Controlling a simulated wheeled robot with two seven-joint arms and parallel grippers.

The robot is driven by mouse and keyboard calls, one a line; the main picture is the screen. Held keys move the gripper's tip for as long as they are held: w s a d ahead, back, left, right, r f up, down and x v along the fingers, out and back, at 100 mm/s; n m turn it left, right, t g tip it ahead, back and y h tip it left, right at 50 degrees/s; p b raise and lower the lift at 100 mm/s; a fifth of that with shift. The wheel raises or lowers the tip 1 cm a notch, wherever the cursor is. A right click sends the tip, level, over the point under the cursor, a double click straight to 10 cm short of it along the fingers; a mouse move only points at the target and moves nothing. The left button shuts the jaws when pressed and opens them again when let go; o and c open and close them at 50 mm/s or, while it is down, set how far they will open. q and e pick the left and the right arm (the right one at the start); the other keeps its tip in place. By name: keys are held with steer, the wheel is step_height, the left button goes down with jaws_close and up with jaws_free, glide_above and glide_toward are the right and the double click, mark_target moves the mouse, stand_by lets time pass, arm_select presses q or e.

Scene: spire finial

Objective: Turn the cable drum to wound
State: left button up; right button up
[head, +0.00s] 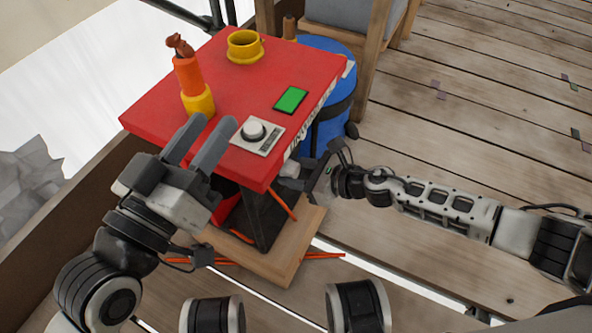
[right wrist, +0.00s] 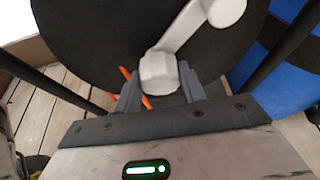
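The cable drum (right wrist: 95,45) is a large dark disc in the right wrist view, with a white crank (right wrist: 195,28) on its face. The crank ends in a pale knob (right wrist: 158,75). My right gripper (right wrist: 158,88) has a finger against each side of this knob and appears shut on it. In the head view my right gripper (head: 290,172) is at the side of the red table, below its top; the drum is mostly hidden there. My left gripper (head: 210,124) is open and empty, over the table's near left edge.
A blue barrel (head: 325,62) stands behind. Orange cable (head: 282,204) hangs below. Planks at right are mostly clear.

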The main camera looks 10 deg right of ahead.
jaws_close()
steer(key=shift+n+t, duration=0.3)
steer(key=shift+n, duration=0.2)
steer(key=shift+s+n+t+h, duration=0.1)
steer(key=shift+n+t+h, duration=0.4)
steer(key=shift+n, duration=0.3)
steer(key=shift+n+t, duration=0.5)
steer(key=shift+n, duration=0.3)
arm_select(q)
steer(key=shift+s+f, duration=0.1)
steer(key=shift+f, duration=0.1)
arm_select(e)
steer(key=shift+n, duration=0.3)
steer(key=shift+t+h, duration=0.3)
